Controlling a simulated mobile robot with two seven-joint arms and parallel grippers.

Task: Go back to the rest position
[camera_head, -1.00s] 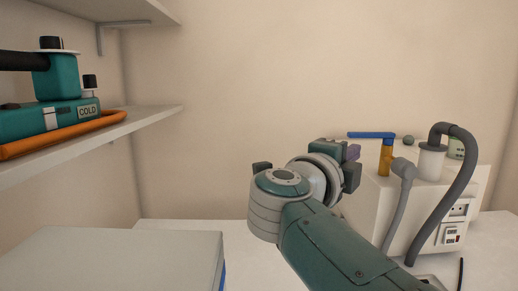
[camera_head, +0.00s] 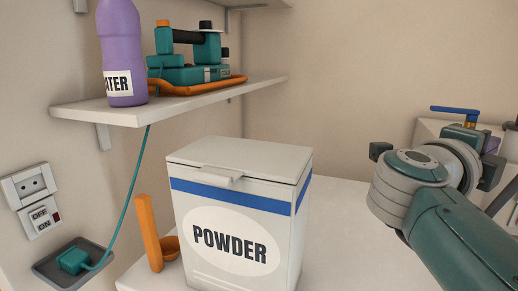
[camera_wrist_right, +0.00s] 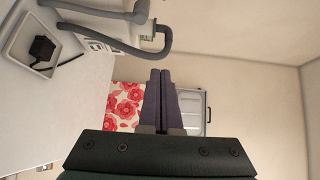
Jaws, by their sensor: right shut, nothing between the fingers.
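My right arm comes in from the right in the head view, with its gripper (camera_head: 491,145) at the far right, partly hidden behind my wrist and cut by the frame edge. In the right wrist view the two purple fingers of my right gripper (camera_wrist_right: 160,73) lie together with nothing between them. The gripper is up in the air, in front of the white machine. My left gripper is in neither view.
A powder box (camera_head: 236,230) stands on the white table (camera_head: 340,235), beside an orange scoop (camera_head: 150,235). A wall shelf (camera_head: 180,104) holds a purple water bottle (camera_head: 122,50) and a teal device (camera_head: 190,72). The white machine (camera_head: 430,130) has a blue-handled valve (camera_head: 455,110).

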